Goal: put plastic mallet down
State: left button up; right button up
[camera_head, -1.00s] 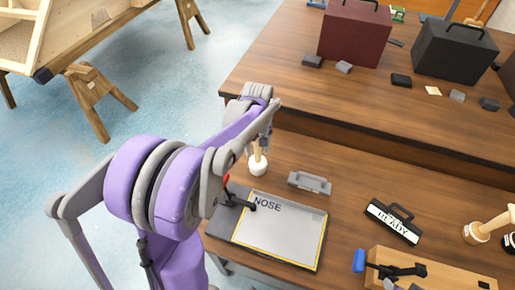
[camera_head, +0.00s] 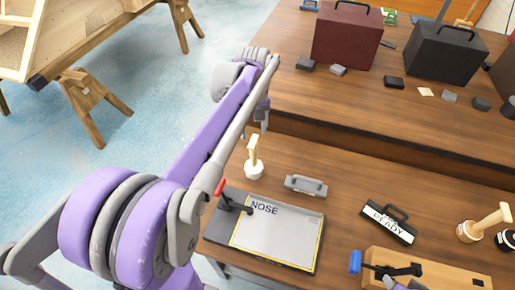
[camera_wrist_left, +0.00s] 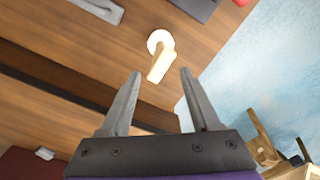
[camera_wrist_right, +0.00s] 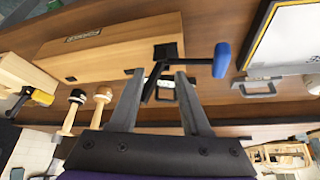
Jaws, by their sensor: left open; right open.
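The plastic mallet (camera_head: 254,167) stands upright on its white head on the lower wooden table, left of the grey handle, with its light wooden handle pointing up. It also shows in the left wrist view (camera_wrist_left: 160,62), beyond the fingertips and apart from them. My left gripper (camera_head: 261,122) is open and empty above and behind the mallet; my own arm partly hides it in the head view. My right gripper (camera_wrist_right: 158,76) is open in the right wrist view, with a black clamp (camera_wrist_right: 160,72) showing beyond its fingers.
The NOSE board (camera_head: 280,233) with a red-tipped clamp lies in front of the mallet. Other mallets (camera_head: 484,224) stand at far right. A raised table level (camera_head: 330,105) is behind.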

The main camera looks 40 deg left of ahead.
pick_arm(q)
jog(key=s+d+f+m+t, duration=0.3)
jog(key=s+d+f+m, duration=0.1)
jog(key=s+d, duration=0.3)
jog(key=s+d+f+m+t, duration=0.2)
jog(key=s+d+f+m, duration=0.1)
jog(key=s+d+m, duration=0.3)
jog(key=d, duration=0.2)
jog(key=shift+s+d+f+m+t, duration=0.3)
jog(key=shift+s+f+t, duration=0.1)
